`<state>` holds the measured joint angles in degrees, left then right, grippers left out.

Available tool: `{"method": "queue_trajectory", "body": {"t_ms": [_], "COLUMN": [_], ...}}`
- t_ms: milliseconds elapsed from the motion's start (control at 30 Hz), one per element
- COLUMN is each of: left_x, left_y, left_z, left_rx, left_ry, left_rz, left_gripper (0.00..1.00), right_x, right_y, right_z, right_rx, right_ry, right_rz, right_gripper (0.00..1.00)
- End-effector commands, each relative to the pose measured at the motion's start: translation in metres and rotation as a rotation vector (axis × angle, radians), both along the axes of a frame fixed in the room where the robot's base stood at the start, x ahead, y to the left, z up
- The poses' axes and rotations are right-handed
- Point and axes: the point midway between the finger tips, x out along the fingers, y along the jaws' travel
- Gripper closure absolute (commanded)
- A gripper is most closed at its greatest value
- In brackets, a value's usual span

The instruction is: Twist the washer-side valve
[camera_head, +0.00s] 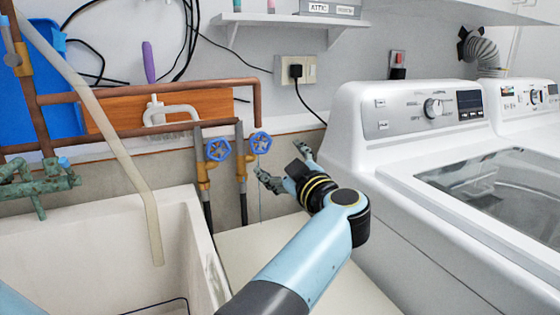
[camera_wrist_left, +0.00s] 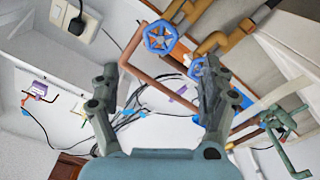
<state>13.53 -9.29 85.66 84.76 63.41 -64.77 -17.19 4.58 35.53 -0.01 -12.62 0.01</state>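Two blue valve wheels sit on pipes above the sink's right edge. The washer-side valve (camera_head: 260,142) is the right one; it shows in the left wrist view (camera_wrist_left: 160,37) beyond and between the fingertips. The other valve (camera_head: 218,150) is to its left, and in the wrist view (camera_wrist_left: 198,68) it is partly hidden by a finger. My left gripper (camera_head: 283,165) is open and empty, just right of and slightly below the washer-side valve. Its spread fingers (camera_wrist_left: 158,72) show apart from the wheel. My right gripper is not in view.
The washer (camera_head: 400,155) stands close on the right of my left arm. A white sink (camera_head: 195,230) is at the left. A wall outlet (camera_head: 310,72) with a plugged cord is above. Copper pipes (camera_head: 150,88) and a pale hose (camera_head: 120,150) lie to the left.

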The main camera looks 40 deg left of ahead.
Motion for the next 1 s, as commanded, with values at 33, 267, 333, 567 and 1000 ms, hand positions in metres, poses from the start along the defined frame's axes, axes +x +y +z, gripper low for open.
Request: {"method": "queue_trajectory", "body": {"t_ms": [33,267,333,567,1000], "left_x": [0.002,0.043,0.061,0.107,0.086], "left_y": [-0.001,-0.044,-0.077,-0.173,-0.08], "left_z": [0.005,0.084,0.106,0.089,-0.044], "left_rx": [0.021,0.508,0.753,1.523,-2.14], "left_ry": [0.001,0.101,0.193,0.69,-2.188], "left_rz": [-0.011,-0.222,-0.317,-0.542,0.438], "left_gripper": [0.21,0.21,0.21,0.21,0.21], "right_x": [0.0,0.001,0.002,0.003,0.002], "right_y": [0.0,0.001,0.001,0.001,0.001], "right_z": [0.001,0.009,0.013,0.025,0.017], "right_rx": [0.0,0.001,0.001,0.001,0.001], "right_ry": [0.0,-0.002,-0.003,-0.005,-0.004], "right_rz": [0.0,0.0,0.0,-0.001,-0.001], "right_gripper": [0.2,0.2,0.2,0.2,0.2]}}
